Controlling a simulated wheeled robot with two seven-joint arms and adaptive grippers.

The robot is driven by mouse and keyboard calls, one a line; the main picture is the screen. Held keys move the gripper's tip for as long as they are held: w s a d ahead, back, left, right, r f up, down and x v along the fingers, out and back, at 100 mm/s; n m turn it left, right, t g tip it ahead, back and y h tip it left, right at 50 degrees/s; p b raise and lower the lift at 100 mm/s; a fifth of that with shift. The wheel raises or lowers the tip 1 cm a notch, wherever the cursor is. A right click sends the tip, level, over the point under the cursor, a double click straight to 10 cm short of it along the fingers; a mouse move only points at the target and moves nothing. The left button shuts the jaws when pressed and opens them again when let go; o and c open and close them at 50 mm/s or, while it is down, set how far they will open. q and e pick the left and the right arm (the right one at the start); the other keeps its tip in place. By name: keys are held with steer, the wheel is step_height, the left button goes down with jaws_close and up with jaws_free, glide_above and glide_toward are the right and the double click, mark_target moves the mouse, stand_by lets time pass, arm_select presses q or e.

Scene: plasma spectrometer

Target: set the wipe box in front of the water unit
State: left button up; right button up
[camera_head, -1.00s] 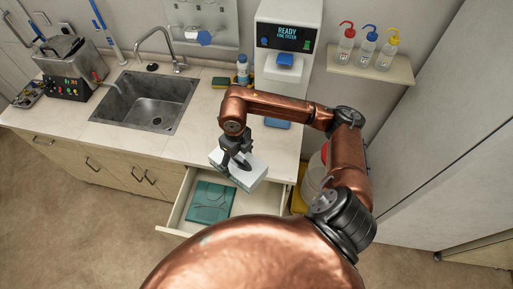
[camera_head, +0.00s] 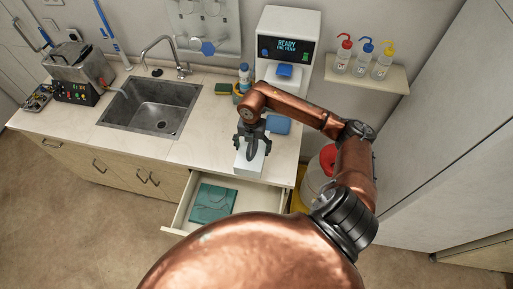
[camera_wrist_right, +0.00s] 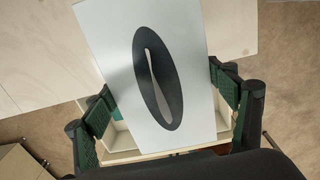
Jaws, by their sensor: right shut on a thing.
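The wipe box (camera_head: 249,164) is a white box held at the front edge of the counter, above the open drawer's back. In the right wrist view the wipe box (camera_wrist_right: 196,55) shows its pale top with a dark oval slot. My right gripper (camera_head: 252,146) is shut on the box, with green-padded fingers on both sides of it. I cannot tell whether its underside touches the counter. The water unit (camera_head: 306,24), a white tower with a lit "READY" display, stands behind it at the back of the counter. My left gripper is not in view.
A blue pad (camera_head: 278,125) lies on the counter before the water unit. A sink (camera_head: 152,105) lies further left. The open drawer (camera_head: 180,216) holds a teal packet (camera_head: 212,203).

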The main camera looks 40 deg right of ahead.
steer(key=w+d+f, duration=0.1)
steer(key=f, duration=0.1)
steer(key=w+d+f+p, duration=0.1)
steer(key=d+f, duration=0.1)
steer(key=w+d+f, duration=0.1)
steer(key=d+f, duration=0.1)
steer(key=shift+w+f, duration=0.25)
step_height(320, 180, down, 2)
steer(key=shift+a+f+p, duration=0.1)
steer(key=shift+p, duration=0.65)
steer(key=shift+f, duration=0.35)
steer(key=shift+f, duration=0.1)
steer(key=shift+f, duration=0.15)
steer(key=o, duration=1.2)
steer(key=shift+o, duration=0.4)
